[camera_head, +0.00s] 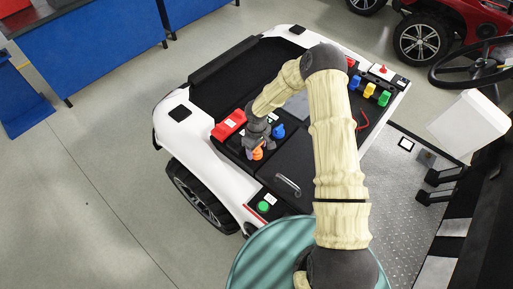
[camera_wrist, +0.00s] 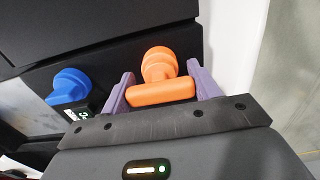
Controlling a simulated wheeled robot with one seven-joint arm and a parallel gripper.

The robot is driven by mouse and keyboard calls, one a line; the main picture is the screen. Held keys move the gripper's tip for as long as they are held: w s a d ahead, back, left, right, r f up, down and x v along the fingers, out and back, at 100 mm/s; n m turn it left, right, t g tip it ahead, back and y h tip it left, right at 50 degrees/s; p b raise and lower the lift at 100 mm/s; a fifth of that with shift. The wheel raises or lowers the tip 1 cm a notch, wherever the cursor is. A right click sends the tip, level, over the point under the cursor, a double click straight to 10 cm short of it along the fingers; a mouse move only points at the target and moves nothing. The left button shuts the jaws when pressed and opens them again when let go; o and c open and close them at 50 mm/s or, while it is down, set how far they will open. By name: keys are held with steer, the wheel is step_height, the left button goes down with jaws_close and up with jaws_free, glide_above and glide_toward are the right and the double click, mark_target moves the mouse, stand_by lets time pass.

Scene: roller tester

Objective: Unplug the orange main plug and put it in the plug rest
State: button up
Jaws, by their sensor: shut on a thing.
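The orange main plug (camera_wrist: 160,91) has a wide grip bar and a rounded body beyond it, against the dark panel in the wrist view. My gripper (camera_wrist: 161,70) is shut on it, with one purple finger at each end of the bar. In the head view the orange plug (camera_head: 257,153) shows as a small patch below my gripper (camera_head: 254,146), over the black deck of the white vehicle. I cannot tell whether the plug is seated in its socket. I cannot make out which part is the plug rest.
A blue plug (camera_wrist: 70,86) stands left of my gripper; it also shows in the head view (camera_head: 278,131). A red block (camera_head: 229,124) lies close by. Blue, yellow and green pieces (camera_head: 369,90) stand at the deck's far right. A handle (camera_head: 288,185) is in front.

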steer(key=shift+r, duration=0.5)
steer(key=o, duration=0.7)
steer(key=shift+c, duration=0.2)
steer(key=c, duration=0.7)
steer(key=shift+o, duration=0.2)
steer(key=shift+r+p, duration=1.25)
steer(key=shift+r, duration=0.6)
steer(key=shift+f, duration=0.1)
